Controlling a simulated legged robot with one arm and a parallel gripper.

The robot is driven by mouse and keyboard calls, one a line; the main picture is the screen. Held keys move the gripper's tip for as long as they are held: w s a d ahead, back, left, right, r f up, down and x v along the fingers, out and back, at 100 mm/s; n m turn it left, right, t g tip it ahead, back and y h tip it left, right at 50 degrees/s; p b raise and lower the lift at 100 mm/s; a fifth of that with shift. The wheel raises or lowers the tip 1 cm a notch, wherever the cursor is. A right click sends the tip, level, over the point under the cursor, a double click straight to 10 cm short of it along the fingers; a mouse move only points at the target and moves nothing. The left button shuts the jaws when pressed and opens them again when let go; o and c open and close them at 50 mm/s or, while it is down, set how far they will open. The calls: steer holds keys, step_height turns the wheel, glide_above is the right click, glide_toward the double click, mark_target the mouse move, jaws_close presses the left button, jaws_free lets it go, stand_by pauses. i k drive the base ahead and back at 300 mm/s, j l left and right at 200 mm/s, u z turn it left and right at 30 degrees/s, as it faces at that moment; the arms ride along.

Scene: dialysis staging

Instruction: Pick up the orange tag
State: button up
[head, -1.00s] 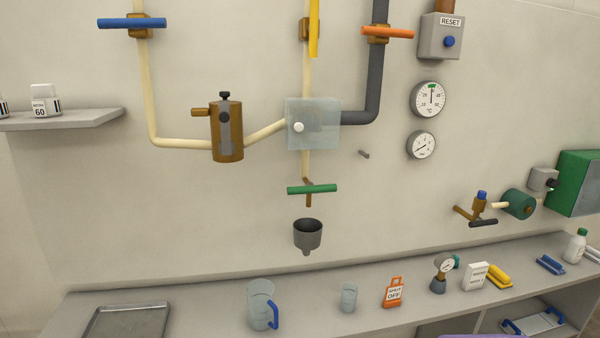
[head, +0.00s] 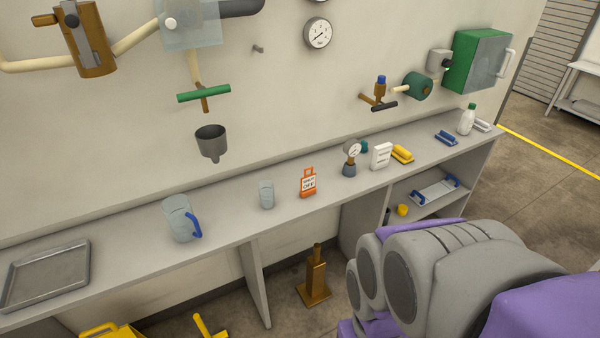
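The orange tag (head: 308,182) stands upright on the grey counter (head: 236,222), toward the middle of the head view. It has a white label with the words SHUT OFF and a narrower top part. Nothing covers it. A grey and purple part of my own arm fills the lower right of the view. My gripper itself does not show.
A clear cup (head: 266,194) stands left of the tag, and a blue-handled jug (head: 180,219) farther left. A gauge (head: 350,157) on a dark base and a white box (head: 381,156) stand to the right. A grey funnel (head: 211,142) hangs on the wall above the counter.

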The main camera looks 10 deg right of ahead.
mark_target(309, 188)
steer(key=i+j+z, duration=0.35)
steer(key=i, duration=0.3)
steer(key=i+j+z, duration=0.35)
steer(key=i+j, duration=0.15)
steer(key=i, duration=0.15)
